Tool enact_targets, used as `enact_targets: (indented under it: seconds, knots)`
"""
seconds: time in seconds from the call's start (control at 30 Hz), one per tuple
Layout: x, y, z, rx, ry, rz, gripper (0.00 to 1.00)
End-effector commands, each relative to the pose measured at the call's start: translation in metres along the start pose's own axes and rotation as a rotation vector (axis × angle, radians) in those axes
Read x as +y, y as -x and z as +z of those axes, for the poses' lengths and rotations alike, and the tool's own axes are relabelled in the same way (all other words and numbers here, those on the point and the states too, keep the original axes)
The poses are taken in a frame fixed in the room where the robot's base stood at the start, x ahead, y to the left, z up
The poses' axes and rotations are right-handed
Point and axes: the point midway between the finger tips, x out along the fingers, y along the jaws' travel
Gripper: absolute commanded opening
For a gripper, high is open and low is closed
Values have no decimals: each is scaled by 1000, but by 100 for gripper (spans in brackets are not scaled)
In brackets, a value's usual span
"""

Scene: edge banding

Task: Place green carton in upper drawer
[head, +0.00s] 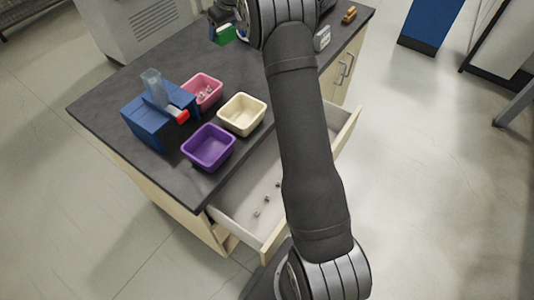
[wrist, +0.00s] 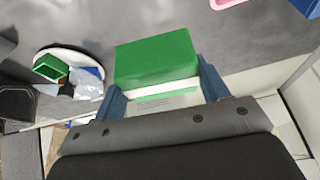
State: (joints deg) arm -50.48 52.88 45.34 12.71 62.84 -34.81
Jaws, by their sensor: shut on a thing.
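The green carton (wrist: 155,58) is between the two blue-grey fingers of my gripper (wrist: 160,92) in the wrist view, and the gripper is shut on it. In the head view the green carton (head: 223,34) shows at the far edge of the dark countertop, partly hidden by my wrist. I cannot tell whether it touches the counter. An open drawer (head: 233,228) sticks out from the near side of the cabinet, low in the head view, with several small items inside. My arm covers the drawer's middle.
A purple bin (head: 208,147), a cream bin (head: 242,114), a pink bin (head: 204,92) and a blue device (head: 150,115) with a clear cylinder stand on the counter. A white round plate (wrist: 84,57) holds a green container. A grey-white item (head: 322,38) lies right of my arm.

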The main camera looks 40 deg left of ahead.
Motion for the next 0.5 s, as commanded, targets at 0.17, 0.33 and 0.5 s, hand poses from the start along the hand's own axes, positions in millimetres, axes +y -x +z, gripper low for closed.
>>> enact_targets:
  seconds: [0.17,0.33,0.5]
  knots:
    - [29,16,31,1,-73,30,44]
    - [63,38,79,0,-175,71,44]
    - [100,69,151,0,-319,131,44]
